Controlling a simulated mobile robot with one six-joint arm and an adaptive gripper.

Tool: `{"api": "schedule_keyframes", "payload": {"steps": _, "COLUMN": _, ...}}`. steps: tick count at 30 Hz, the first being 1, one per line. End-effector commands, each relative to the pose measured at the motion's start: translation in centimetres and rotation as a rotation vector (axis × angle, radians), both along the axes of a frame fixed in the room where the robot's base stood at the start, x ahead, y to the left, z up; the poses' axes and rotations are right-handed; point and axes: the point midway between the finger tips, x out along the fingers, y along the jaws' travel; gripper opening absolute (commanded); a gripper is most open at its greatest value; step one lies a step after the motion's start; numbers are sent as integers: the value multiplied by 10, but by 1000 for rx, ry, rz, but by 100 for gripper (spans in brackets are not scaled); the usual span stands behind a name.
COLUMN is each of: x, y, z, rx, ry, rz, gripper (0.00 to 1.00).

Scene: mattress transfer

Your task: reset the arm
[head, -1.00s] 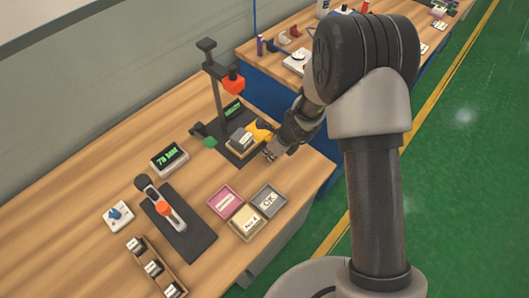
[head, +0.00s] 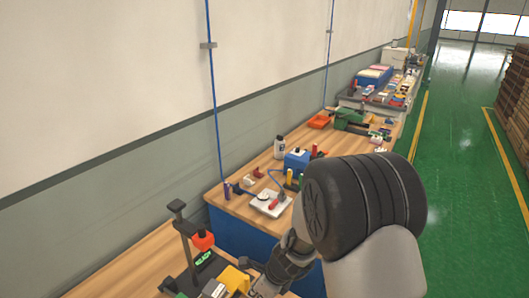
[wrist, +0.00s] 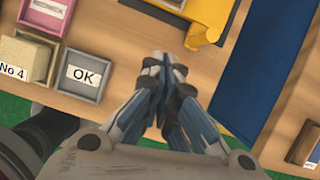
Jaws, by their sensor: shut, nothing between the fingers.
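My gripper (wrist: 163,62) is in the wrist view with its fingers together and nothing between them. It is over the wooden bench (wrist: 125,45) near the front edge. In the head view my arm reaches down at the lower middle, by a dark press stand (head: 188,235) with an orange head and a yellow part (head: 235,279) at its base. The fingertips are hidden or too small to make out there.
A grey tray marked OK (wrist: 85,76) and a tray marked No 4 (wrist: 27,56) lie left of the gripper, with a pink tray (wrist: 48,14) behind. A second bench (head: 240,204) with a white device (head: 270,204) stands beyond a blue panel. Green floor (head: 455,180) is open at right.

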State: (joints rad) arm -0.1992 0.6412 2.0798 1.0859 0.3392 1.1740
Motion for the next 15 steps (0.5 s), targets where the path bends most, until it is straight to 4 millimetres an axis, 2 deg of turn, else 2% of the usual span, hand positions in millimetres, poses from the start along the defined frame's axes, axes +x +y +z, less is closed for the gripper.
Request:
{"api": "schedule_keyframes", "payload": {"steps": 3, "x": -2, "y": -4, "z": 50, "rx": -7, "ry": -97, "rz": 165, "gripper": 0}}
{"api": "schedule_keyframes", "payload": {"steps": 7, "x": -21, "y": -14, "z": 115, "rx": -55, "ry": -236, "rz": 447, "gripper": 0}}
{"api": "schedule_keyframes", "payload": {"steps": 12, "x": -64, "y": -38, "z": 183, "rx": -172, "ry": -397, "rz": 820, "gripper": 0}}
{"api": "schedule_keyframes", "payload": {"steps": 15, "x": -94, "y": -57, "z": 213, "rx": -265, "ry": -470, "rz": 1031, "gripper": 0}}
